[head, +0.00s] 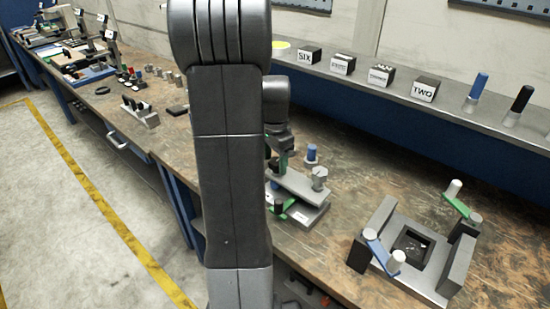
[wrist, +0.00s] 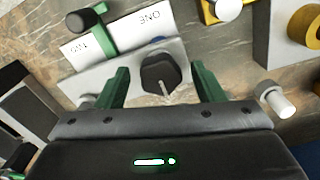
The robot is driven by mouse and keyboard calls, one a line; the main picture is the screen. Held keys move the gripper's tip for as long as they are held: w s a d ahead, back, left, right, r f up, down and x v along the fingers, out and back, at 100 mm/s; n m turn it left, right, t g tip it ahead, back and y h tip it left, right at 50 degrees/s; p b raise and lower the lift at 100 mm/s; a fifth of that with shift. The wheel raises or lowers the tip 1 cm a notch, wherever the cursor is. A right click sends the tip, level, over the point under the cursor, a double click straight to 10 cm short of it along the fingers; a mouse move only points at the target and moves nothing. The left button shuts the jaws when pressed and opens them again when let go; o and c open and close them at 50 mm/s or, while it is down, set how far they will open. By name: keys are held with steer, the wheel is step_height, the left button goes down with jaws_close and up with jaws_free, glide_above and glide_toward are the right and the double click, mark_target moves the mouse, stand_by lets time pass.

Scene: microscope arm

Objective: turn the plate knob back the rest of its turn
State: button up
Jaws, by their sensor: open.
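A black faceted knob (wrist: 160,72) with a pale pointer line stands on a light grey plate (wrist: 97,82) in the wrist view. My gripper (wrist: 162,78) is open, with one green finger on each side of the knob and visible gaps between. The pointer line runs toward the bottom of the wrist view. A white label strip (wrist: 112,34) with upside-down ONE and TWO lies above the knob. A green lever (wrist: 103,32) with a black end knob (wrist: 86,19) crosses it. In the head view, my arm hides the knob; part of the grey device (head: 310,188) shows.
A grey post (wrist: 276,98) stands close right of my right finger in the wrist view. A grey frame (head: 425,285) with blue and green levers stands at the right of the wooden bench (head: 345,165). Labelled blocks (head: 425,88) and pegs line the back shelf.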

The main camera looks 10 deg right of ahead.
steer(key=shift+c, duration=0.2)
steer(key=c, duration=0.9)
steer(key=shift+c, duration=0.2)
steer(key=shift+n, duration=0.3)
